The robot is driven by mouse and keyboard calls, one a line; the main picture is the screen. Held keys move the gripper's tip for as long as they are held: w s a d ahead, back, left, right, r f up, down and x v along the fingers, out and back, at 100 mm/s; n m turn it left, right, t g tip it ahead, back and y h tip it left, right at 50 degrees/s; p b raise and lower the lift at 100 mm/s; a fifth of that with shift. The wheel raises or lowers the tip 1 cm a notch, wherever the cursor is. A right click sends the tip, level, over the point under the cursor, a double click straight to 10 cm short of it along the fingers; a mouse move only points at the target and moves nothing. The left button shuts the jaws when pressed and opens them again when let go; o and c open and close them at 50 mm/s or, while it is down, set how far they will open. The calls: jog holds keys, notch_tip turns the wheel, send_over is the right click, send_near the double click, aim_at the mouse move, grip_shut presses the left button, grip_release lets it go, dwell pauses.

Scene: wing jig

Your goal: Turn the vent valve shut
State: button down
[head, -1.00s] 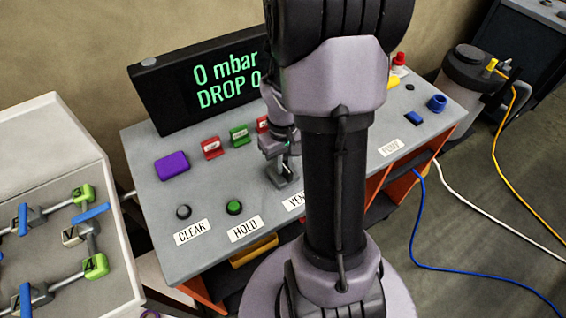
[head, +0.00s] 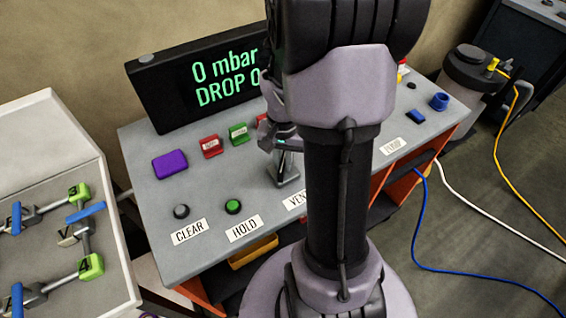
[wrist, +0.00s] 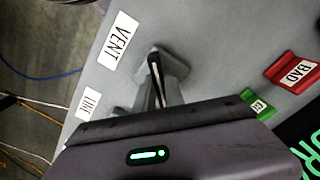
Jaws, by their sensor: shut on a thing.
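The vent valve (head: 284,178) is a small grey fitting on the sloping console top, behind the label VENT (head: 295,199). In the wrist view the valve's grey base (wrist: 178,66) shows beside the VENT label (wrist: 120,40). My gripper (head: 284,156) is down at the valve and shut on its grey handle. In the wrist view the gripper (wrist: 157,88) covers much of the handle, so its exact angle is hard to tell. My own arm hides the console to the right of the valve in the head view.
Green button HOLD (head: 233,207) and dark button CLEAR (head: 181,211) lie left of the valve. Red tag (head: 210,146), green tag (head: 239,133) and purple block (head: 170,165) lie behind. The display (head: 198,80) reads 0 mbar. A clamp jig (head: 70,235) stands at left.

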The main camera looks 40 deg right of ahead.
aim_at(282, 163)
jog(key=m+b, duration=0.1)
jog(key=m, duration=0.4)
jog(key=shift+b, duration=0.3)
jog(key=shift+m+b, duration=0.6)
jog(key=shift+m, duration=1.5)
jog(key=c, duration=1.4)
grip_release()
jog(key=shift+c, duration=0.2)
notch_tip(282, 163, up, 18)
jog(key=p, duration=0.7)
jog(key=shift+f, duration=0.25)
jog(key=shift+a, duration=0.1)
